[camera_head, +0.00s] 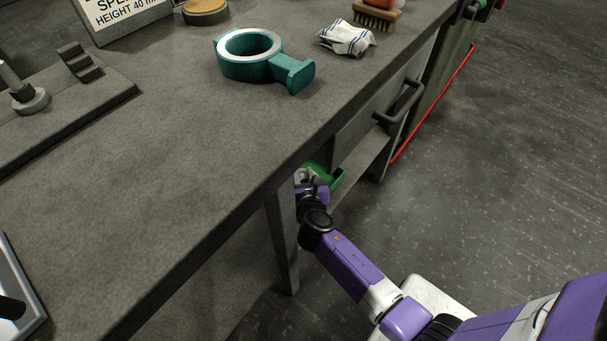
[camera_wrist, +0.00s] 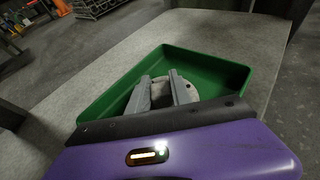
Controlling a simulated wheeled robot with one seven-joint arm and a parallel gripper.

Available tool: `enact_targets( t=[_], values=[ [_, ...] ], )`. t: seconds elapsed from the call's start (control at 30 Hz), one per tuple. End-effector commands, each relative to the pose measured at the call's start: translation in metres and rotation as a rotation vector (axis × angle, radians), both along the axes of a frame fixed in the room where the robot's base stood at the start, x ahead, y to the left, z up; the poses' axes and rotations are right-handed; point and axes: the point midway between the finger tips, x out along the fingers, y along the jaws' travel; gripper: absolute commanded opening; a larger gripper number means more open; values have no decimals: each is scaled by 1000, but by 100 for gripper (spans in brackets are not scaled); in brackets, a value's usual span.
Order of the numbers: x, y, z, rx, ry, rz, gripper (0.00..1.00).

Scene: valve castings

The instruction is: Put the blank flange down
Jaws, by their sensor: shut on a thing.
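In the wrist view, the blank flange (camera_wrist: 160,91) is a pale grey round piece between the two fingers of my gripper (camera_wrist: 159,78). The gripper is shut on it, and the fingers hide part of it. Both are over the inside of a green tray (camera_wrist: 207,61); I cannot tell whether the flange touches the tray floor. In the head view, my gripper (camera_head: 305,177) is below the bench top's edge, beside the green tray (camera_head: 337,181), which is mostly hidden. The flange is not clear there.
The green tray stands on a grey shelf (camera_wrist: 215,23) under the bench top (camera_head: 190,150). A bench leg (camera_head: 283,240) is close left of my arm, and a drawer with a handle (camera_head: 400,102) is above right. A teal ring casting (camera_head: 292,74) and a cloth (camera_head: 347,38) lie on top.

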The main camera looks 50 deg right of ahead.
Motion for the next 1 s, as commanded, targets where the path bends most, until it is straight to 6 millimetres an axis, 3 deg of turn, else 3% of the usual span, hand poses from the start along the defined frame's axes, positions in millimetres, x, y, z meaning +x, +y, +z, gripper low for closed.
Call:
enact_targets(
  t=[0.3, 0.33, 0.43, 0.47, 0.77, 1.0],
  values=[
    [1, 0, -1, -2, -4, 1, 0],
    [1, 0, -1, -2, -4, 1, 29],
    [1, 0, -1, -1, -3, 1, 49],
    [1, 0, -1, -1, -3, 1, 51],
    [-1, 0, -4, 2, 2, -1, 51],
    [-1, 0, 22, 0, 0, -1, 51]
  ],
)
